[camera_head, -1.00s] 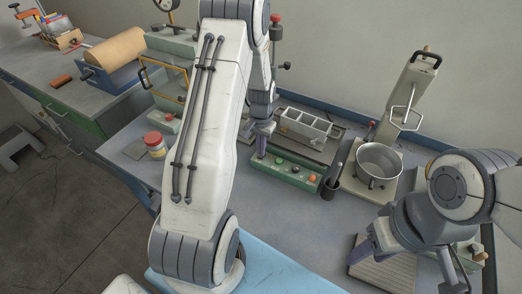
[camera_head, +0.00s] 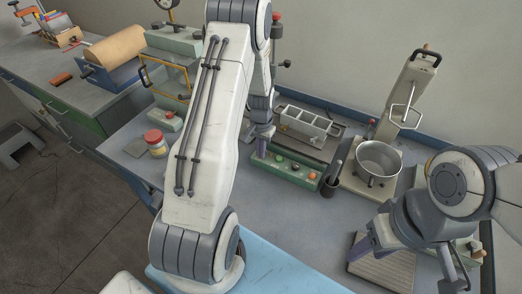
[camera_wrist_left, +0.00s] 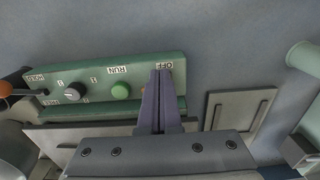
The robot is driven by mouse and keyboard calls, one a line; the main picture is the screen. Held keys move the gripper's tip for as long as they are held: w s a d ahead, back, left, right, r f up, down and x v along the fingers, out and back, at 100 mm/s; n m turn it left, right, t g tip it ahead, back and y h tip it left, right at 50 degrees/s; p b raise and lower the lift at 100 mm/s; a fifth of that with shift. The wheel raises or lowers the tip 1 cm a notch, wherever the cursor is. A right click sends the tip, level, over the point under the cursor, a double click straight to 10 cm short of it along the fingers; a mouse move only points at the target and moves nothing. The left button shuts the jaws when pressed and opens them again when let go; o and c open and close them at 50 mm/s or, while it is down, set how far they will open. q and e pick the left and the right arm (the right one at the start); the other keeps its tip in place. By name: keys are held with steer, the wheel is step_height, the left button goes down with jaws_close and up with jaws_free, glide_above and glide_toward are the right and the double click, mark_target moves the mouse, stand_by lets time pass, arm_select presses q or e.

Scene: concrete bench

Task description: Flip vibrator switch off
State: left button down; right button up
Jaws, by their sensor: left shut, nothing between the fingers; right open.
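The vibrator's green control panel (camera_head: 285,168) stands in front of a grey sectioned mould (camera_head: 304,124) on the bench. In the left wrist view the panel (camera_wrist_left: 95,72) shows labels including RUN and OFF, a green button (camera_wrist_left: 121,91) and a dark knob (camera_wrist_left: 72,91). My left gripper (camera_head: 261,151) is shut and empty at the panel's left end. Its fingertips (camera_wrist_left: 163,74) lie over the panel just by the OFF label (camera_wrist_left: 164,65) and hide what is under them; I cannot tell whether they touch. My right gripper (camera_head: 405,264) is open, low at the right.
A metal pot (camera_head: 378,161) on a tall stand is right of the panel, with a dark cup (camera_head: 329,187) between. A red-lidded jar (camera_head: 155,143) stands at left. A ridged plate (camera_head: 385,272) lies beneath my right gripper. Bench in front of the panel is clear.

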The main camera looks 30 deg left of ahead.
arm_select(q)
steer(key=shift+w+r, duration=0.25)
steer(key=shift+w, duration=0.5)
steer(key=shift+r+p, duration=0.3)
steer(key=shift+p, duration=0.15)
steer(key=r+p, duration=0.2)
steer(key=r, duration=0.1)
steer(key=r+p, duration=0.1)
steer(key=shift+s+r+p, duration=0.15)
steer(key=shift+s+p, duration=0.15)
steer(key=shift+s, duration=0.05)
steer(key=shift+s+r+b, duration=0.15)
steer(key=shift+r+b, duration=0.25)
steer(key=shift+b, duration=0.4)
step_height(320, 180, up, 8)
steer(key=s+b, duration=0.1)
steer(key=shift+s, duration=0.3)
